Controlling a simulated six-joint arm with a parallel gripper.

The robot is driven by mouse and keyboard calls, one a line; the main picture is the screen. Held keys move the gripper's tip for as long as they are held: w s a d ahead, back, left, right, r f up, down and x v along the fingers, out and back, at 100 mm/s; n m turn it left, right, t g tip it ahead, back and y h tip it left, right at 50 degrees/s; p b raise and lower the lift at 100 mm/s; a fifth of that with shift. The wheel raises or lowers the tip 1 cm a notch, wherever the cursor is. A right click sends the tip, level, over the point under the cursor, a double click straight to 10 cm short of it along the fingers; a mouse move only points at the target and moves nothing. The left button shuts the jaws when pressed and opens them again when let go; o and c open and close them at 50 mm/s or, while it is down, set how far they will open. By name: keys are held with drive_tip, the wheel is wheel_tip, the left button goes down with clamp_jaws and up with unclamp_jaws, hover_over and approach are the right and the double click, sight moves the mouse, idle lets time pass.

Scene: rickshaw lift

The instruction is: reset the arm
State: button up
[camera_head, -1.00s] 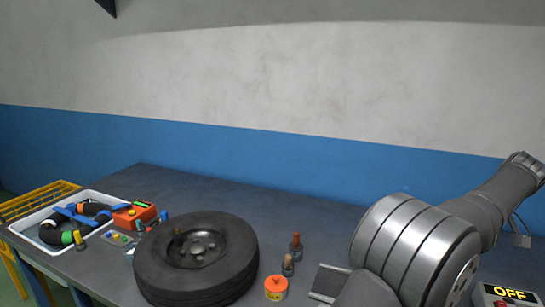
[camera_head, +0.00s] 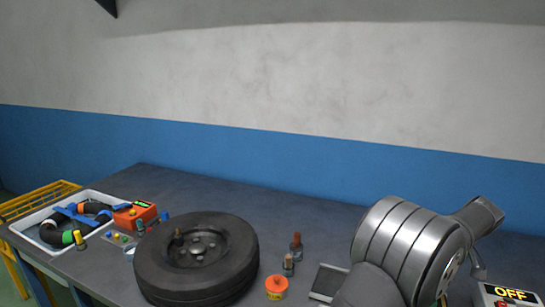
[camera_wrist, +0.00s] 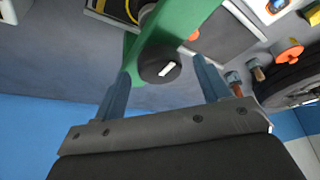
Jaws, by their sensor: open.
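My gripper (camera_wrist: 161,67) is open, its two blue-grey fingers spread apart in the wrist view. A green part (camera_wrist: 182,20) with a round black knob (camera_wrist: 159,65) shows beyond and between the fingers. I cannot tell whether the fingers touch it. In the head view, my arm's grey links (camera_head: 410,243) fill the lower right; the gripper is not visible there.
A black tyre (camera_head: 160,268) lies on the dark table (camera_head: 295,209). An orange-topped jar (camera_head: 276,287) and two small bottles (camera_head: 296,246) stand right of it. A white tray (camera_head: 29,229) sits left, an OFF box (camera_head: 510,294) at lower right.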

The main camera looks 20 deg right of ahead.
drive_tip(key=shift+w+f+m, duration=0.2)
drive_tip(key=shift+f+m, duration=0.1)
drive_tip(key=shift+f, duration=0.15)
drive_tip(key=shift+a+r+m, duration=0.1)
drive_tip(key=shift+m, duration=0.3)
drive_tip(key=m+h, duration=0.1)
drive_tip(key=m, duration=0.2)
drive_tip(key=shift+a+m+h, duration=0.1)
drive_tip(key=shift+m+h, duration=0.3)
drive_tip(key=m+g+h, duration=0.1)
drive_tip(key=m, duration=0.2)
drive_tip(key=shift+w+m, duration=0.1)
drive_tip(key=shift+m, duration=0.3)
drive_tip(key=shift+w+a+m+g+h, duration=0.1)
drive_tip(key=shift+m+g+h, duration=0.3)
drive_tip(key=shift+m, duration=0.7)
drive_tip(key=shift+a+m+g+h, duration=0.1)
drive_tip(key=shift+m+g+h, duration=0.25)
drive_tip(key=shift+m, duration=0.75)
drive_tip(key=shift+w+m+g, duration=0.1)
drive_tip(key=shift+m+g, duration=0.75)
drive_tip(key=shift+m, duration=1.25)
